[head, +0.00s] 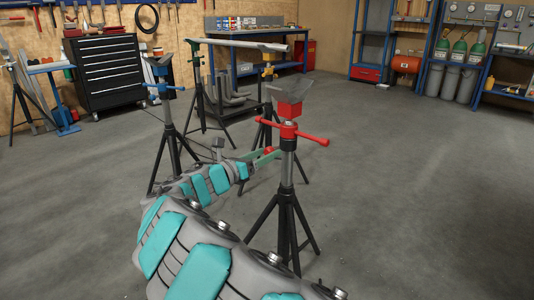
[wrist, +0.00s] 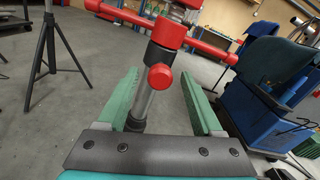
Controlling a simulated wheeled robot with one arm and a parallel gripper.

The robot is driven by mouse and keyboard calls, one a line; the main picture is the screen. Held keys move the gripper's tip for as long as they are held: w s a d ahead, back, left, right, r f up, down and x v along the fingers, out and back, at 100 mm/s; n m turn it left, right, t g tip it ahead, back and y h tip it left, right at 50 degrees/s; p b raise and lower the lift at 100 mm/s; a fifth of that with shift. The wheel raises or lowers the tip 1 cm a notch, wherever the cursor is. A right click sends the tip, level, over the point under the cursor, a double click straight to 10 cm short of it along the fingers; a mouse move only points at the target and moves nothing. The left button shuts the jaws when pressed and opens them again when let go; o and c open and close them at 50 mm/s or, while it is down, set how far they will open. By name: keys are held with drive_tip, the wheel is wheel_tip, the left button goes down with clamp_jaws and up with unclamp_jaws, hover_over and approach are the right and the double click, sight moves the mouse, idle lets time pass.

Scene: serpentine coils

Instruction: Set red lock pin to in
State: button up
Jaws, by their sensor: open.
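The red lock pin (wrist: 160,77) shows a round red knob end facing the wrist camera. It sticks out below the red collar (wrist: 168,33) of a jack stand, and its red knob also shows in the head view (head: 268,151). How deep the pin sits is hard to tell. My gripper (wrist: 160,73) is open, with one green finger on each side of the pin and grey post; neither finger appears to touch the pin. In the head view my gripper (head: 256,157) is just left of the red stand (head: 287,215), which has a grey V-shaped head and black tripod legs.
A red T-bar handle (head: 315,139) crosses the collar. A blue-topped stand (head: 167,110) and others holding a long pipe (head: 235,43) stand behind. A black tool chest (head: 108,72) is at the back left. Open floor (head: 420,190) lies to the right.

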drive_tip(key=shift+w+d, duration=0.3)
drive_tip(key=shift+w, duration=0.1)
clamp_jaws()
idle(0.4)
idle(0.9)
